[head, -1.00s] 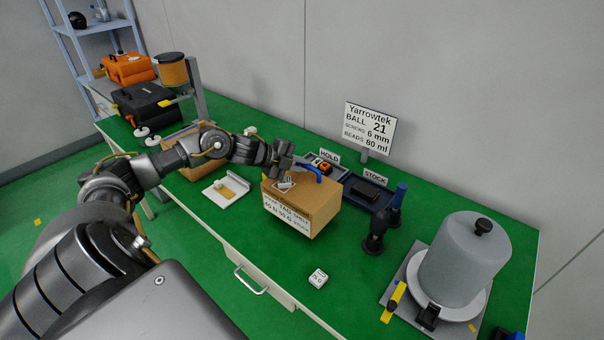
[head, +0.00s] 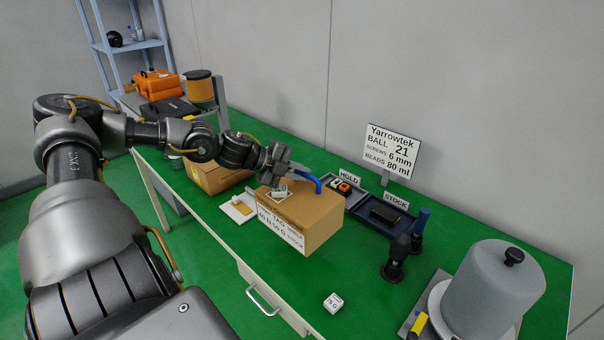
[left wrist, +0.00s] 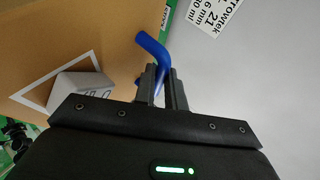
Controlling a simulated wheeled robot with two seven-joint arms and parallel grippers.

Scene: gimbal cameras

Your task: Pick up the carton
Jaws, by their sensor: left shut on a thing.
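The brown carton (head: 317,237), with a printed white label on its front, is near the middle of the green bench. A small white block (head: 281,191) sits on its top, inside a pale square outline that shows in the left wrist view. My left gripper (head: 292,176) is over the carton's top, its fingers shut on a bent blue rod (head: 311,182). The rod also shows between the fingertips in the left wrist view (left wrist: 152,48). Where the rod meets the carton is hidden. I cannot tell whether the carton's underside touches the bench. My right gripper is out of view.
Trays marked HOLD and STOCK (head: 366,225) lie right of the carton, with a dark stand (head: 397,258) beside them. A grey domed vessel (head: 490,288) stands at front right. Another brown box (head: 213,180) is behind my arm.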

